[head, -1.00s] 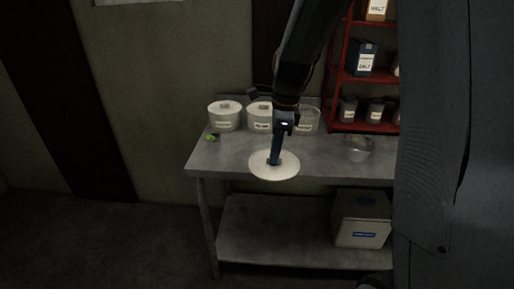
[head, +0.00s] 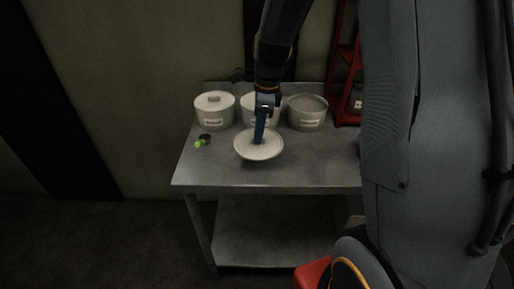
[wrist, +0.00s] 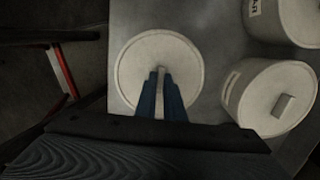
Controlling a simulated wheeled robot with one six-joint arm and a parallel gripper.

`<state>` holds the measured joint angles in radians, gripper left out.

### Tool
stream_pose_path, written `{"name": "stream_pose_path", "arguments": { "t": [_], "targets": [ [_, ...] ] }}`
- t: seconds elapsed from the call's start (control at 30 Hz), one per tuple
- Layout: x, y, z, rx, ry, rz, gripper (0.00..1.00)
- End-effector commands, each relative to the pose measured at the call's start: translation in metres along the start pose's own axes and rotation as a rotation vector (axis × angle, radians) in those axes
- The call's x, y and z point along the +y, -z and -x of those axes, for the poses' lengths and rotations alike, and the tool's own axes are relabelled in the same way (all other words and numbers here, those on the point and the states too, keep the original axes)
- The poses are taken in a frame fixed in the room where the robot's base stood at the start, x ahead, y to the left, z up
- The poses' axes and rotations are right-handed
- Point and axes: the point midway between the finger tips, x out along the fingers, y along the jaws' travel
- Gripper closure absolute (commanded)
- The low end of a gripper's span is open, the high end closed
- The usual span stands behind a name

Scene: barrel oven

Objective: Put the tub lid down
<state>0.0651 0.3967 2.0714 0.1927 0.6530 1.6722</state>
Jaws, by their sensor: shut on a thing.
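The tub lid (head: 246,151) is a round, off-white disc with a raised grip bar. My gripper (head: 259,141) points down with its blue fingers shut on that bar. The lid is over the front part of the metal table (head: 312,166); I cannot tell whether it touches the top. In the wrist view the lid (wrist: 137,63) shows as a full disc, with the gripper fingers (wrist: 160,88) on both sides of its bar. An open tub (head: 308,122) without a lid stands at the back right of the table.
A lidded tub (head: 213,121) stands at the back left; another tub (head: 246,122) is partly hidden behind my arm. A small green and black item (head: 202,141) lies near the left edge. A red shelf (head: 347,85) stands at the right. The table's front left is clear.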

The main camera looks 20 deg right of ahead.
Motion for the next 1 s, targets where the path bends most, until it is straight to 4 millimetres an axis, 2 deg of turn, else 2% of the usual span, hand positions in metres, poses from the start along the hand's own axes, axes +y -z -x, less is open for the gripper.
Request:
{"name": "stream_pose_path", "arguments": {
  "t": [0.1, 0.27, 0.53, 0.93, 0.97, 1.0],
  "targets": [
    [0.000, 0.002, -0.015, 0.000, -0.001, 0.000, 1.00],
    [0.000, 0.002, -0.025, 0.000, -0.001, 0.002, 1.00],
    [0.001, 0.005, -0.058, 0.000, -0.002, 0.003, 1.00],
    [0.001, 0.005, -0.064, 0.000, 0.000, 0.004, 1.00],
    [0.000, 0.005, -0.064, 0.000, 0.001, 0.004, 0.88],
    [0.000, 0.005, -0.064, 0.000, 0.001, 0.004, 0.81]
  ]
}}
